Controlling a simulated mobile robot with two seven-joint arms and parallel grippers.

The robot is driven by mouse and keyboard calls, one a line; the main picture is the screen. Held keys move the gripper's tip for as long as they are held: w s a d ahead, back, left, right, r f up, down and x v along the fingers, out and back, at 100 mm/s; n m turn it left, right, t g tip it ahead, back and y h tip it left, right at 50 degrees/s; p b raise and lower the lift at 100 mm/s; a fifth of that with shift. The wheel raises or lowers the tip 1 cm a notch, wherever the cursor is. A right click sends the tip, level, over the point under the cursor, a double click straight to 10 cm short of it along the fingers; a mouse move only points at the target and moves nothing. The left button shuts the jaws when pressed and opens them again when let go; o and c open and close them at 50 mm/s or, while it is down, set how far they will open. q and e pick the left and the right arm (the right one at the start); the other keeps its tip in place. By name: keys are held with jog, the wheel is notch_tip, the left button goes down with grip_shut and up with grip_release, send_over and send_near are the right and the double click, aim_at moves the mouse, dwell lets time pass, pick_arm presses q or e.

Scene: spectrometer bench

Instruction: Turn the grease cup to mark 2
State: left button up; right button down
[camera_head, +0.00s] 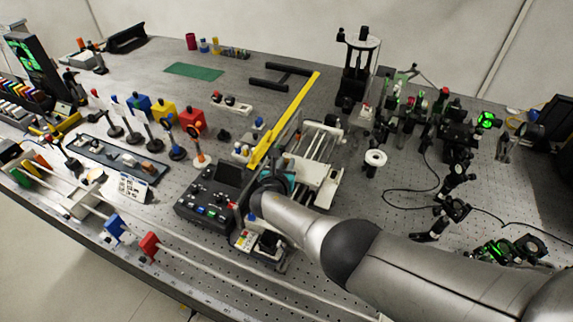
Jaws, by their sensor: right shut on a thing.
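My right arm comes in from the lower right and reaches to the machine with chrome rods (318,150) in the middle of the bench. My right gripper (270,186) is at the near left end of this machine, next to a teal part (288,163). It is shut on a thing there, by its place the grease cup. My own wrist covers the fingertips, the cup and its marks, so I cannot read which mark the cup points to. My left gripper is not in view.
A black control box (208,200) stands just left of the gripper. A long yellow bar (285,120) slants up behind it. Optical mounts with green lights (487,121) and cables fill the right side. The bench around the green mat (194,72) is mostly clear.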

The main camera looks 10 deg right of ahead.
dwell(0.4)
jog(key=c, duration=0.8)
grip_release()
jog(key=shift+o, duration=0.2)
jog(key=shift+s+a+r+p, duration=0.25)
jog(key=shift+s+r+p, duration=0.15)
jog(key=shift+p, duration=0.3)
jog(key=s+a+p, duration=0.3)
jog(key=s+a, duration=0.1)
jog(key=s, duration=0.7)
jog(key=shift+a+f+p, duration=0.15)
jog(key=shift+a+p, duration=0.2)
jog(key=shift+s, duration=0.1)
